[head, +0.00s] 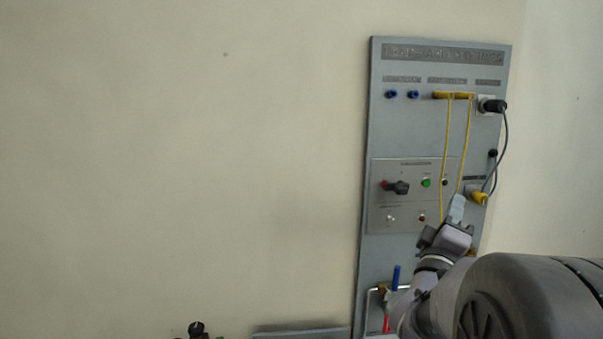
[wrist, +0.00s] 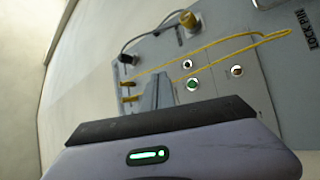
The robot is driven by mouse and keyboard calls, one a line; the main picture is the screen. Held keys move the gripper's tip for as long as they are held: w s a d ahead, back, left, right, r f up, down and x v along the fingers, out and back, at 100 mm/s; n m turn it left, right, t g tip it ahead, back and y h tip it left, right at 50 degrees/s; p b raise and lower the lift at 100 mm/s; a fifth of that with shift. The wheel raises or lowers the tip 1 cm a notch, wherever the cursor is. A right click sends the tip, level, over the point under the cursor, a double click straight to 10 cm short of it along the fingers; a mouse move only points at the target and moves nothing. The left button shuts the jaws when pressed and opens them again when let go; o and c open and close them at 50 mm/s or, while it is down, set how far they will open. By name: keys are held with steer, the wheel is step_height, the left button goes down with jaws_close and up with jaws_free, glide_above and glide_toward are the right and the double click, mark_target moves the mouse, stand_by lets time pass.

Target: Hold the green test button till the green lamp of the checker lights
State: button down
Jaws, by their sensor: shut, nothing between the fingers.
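The green test button (head: 426,183) is a small round button on the inset control plate of the grey wall panel. It also shows in the wrist view (wrist: 193,84), just right of my fingers. My gripper (head: 457,206) is shut and empty, in front of the panel, right of and below the button in the head view. In the wrist view its fingertips (wrist: 157,78) point toward the panel, and I see a gap in the picture between them and the button. I cannot tell which lamp is the checker's; no lit green lamp shows on the panel.
A black and red rotary knob (head: 398,187) sits left of the button. Blue and red handles are below.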

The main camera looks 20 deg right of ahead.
mark_target(427, 183)
steer(key=shift+s+r, duration=0.1)
steer(key=shift+w+d+p, duration=0.45)
steer(key=shift+w, duration=0.95)
steer(key=shift+w+d+p, duration=0.4)
steer(key=shift+w, duration=1.05)
steer(key=shift+w+d+p, duration=0.45)
steer(key=shift+w, duration=0.95)
steer(key=shift+w+d+b, duration=0.15)
steer(key=shift+w+b, duration=0.2)
steer(key=shift+w, duration=0.05)
steer(key=shift+w+d, duration=0.1)
steer(key=shift+w, duration=0.2)
stand_by(2.9)
